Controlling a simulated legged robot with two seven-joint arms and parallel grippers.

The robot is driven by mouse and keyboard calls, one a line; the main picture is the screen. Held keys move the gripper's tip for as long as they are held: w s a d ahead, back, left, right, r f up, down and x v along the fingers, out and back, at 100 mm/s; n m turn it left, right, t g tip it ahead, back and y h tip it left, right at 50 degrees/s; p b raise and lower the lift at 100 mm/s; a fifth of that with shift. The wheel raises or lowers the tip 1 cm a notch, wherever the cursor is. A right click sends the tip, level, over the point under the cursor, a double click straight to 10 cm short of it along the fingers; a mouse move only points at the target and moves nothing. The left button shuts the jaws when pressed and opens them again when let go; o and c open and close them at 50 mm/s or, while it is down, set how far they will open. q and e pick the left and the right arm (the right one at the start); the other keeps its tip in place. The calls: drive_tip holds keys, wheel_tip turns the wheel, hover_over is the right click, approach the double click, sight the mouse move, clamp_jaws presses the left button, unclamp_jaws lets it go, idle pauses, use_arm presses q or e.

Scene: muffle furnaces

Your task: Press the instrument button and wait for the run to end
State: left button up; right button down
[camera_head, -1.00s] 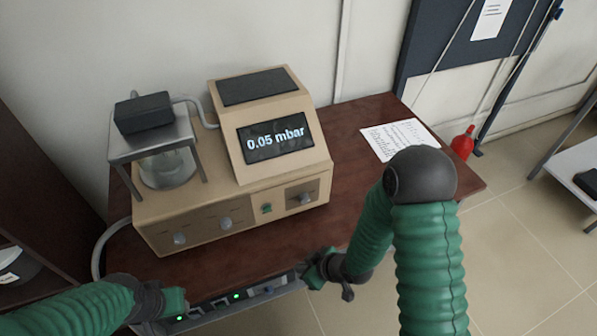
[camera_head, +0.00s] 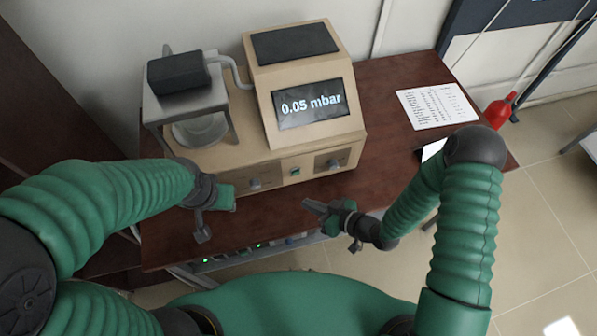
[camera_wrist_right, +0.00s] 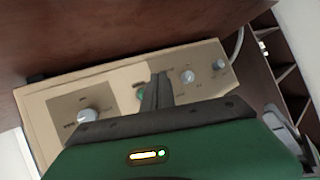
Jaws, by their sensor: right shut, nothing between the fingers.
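The instrument (camera_head: 310,137) is a beige box with a raised screen (camera_head: 310,104) that reads "0.05 mbar". Its front panel has silver knobs and a small green button (camera_head: 295,171). My right gripper (camera_head: 312,206) is shut and empty, in front of the panel and apart from it, pointing toward the button. In the right wrist view, the shut fingers (camera_wrist_right: 157,92) partly cover the green button (camera_wrist_right: 142,96), between the knobs. My left gripper (camera_head: 204,232) is in front of the panel's left part; its fingers are too unclear to judge.
A glass vessel (camera_head: 200,130) stands under a metal stand with a dark block (camera_head: 178,72) on top. A printed sheet (camera_head: 437,106) lies on the brown table (camera_head: 390,90). A red extinguisher (camera_head: 499,110) is beyond the table's right end. A shelf with green lights is below the table's front edge.

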sight(296, 172)
use_arm(q)
drive_tip(key=shift+w+a+f+b, duration=0.1)
drive_tip(key=shift+a+f+b, duration=0.05)
drive_tip(key=shift+f+b, duration=0.25)
use_arm(e)
drive_tip(key=w+a, duration=0.2)
drive_tip(key=w, duration=0.4)
drive_tip(key=shift+w+a, duration=0.15)
drive_tip(key=shift+w, duration=0.2)
use_arm(q)
drive_tip(key=shift+a, duration=0.3)
use_arm(e)
drive_tip(key=shift+a, duration=0.25)
use_arm(q)
drive_tip(key=shift+d, duration=0.2)
use_arm(e)
drive_tip(key=shift+d, duration=0.15)
use_arm(q)
drive_tip(key=shift+a, duration=0.15)
drive_tip(key=shift+f, duration=0.1)
use_arm(e)
drive_tip(key=shift+w+a+r, duration=0.1)
drive_tip(key=shift+w+a, duration=0.1)
drive_tip(key=shift+w, duration=0.15)
